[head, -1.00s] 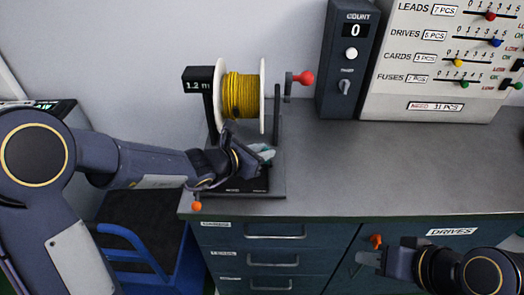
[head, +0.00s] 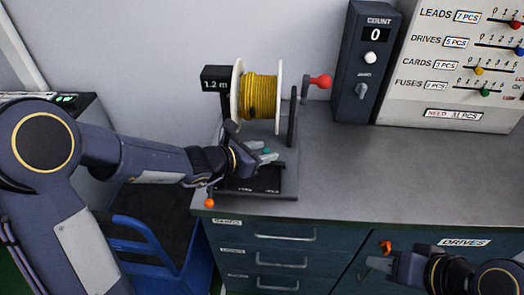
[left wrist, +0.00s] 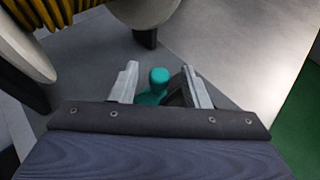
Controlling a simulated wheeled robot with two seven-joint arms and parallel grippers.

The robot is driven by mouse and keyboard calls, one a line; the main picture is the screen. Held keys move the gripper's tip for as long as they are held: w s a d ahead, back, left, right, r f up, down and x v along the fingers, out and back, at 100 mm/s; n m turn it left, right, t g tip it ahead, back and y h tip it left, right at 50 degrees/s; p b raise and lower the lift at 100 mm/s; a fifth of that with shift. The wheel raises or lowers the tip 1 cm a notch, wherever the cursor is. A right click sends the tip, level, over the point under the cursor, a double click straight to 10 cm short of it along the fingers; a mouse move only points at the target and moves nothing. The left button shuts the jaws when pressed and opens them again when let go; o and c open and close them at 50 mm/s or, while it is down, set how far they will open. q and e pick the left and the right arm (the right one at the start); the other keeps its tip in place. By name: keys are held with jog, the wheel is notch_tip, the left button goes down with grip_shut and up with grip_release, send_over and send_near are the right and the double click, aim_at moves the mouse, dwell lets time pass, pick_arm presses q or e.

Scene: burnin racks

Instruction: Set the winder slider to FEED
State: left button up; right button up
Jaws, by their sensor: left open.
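The winder holds a spool of yellow cable (head: 260,97) above a black base (head: 262,181), with a "1.2 m" sign (head: 216,85) at its left. A teal knob (head: 266,150), which looks like the slider's, shows at my left gripper (head: 264,156). In the left wrist view the teal knob (left wrist: 158,80) stands between the two open fingers of my left gripper (left wrist: 162,88), with a visible gap on its left side. The lettering on the base is too small to read. My right gripper (head: 378,263) is at the lower right, in front of the drawers; its jaw state is unclear.
A red crank knob (head: 321,82) sticks out right of the spool. A dark COUNT box (head: 364,95) and a white panel with sliders (head: 410,105) stand behind. The grey counter (head: 400,175) is clear to the right. An orange knob (head: 209,203) sits at the counter's front-left edge.

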pick_arm(q)
jog(key=v, duration=0.8)
jog(key=shift+p, duration=0.3)
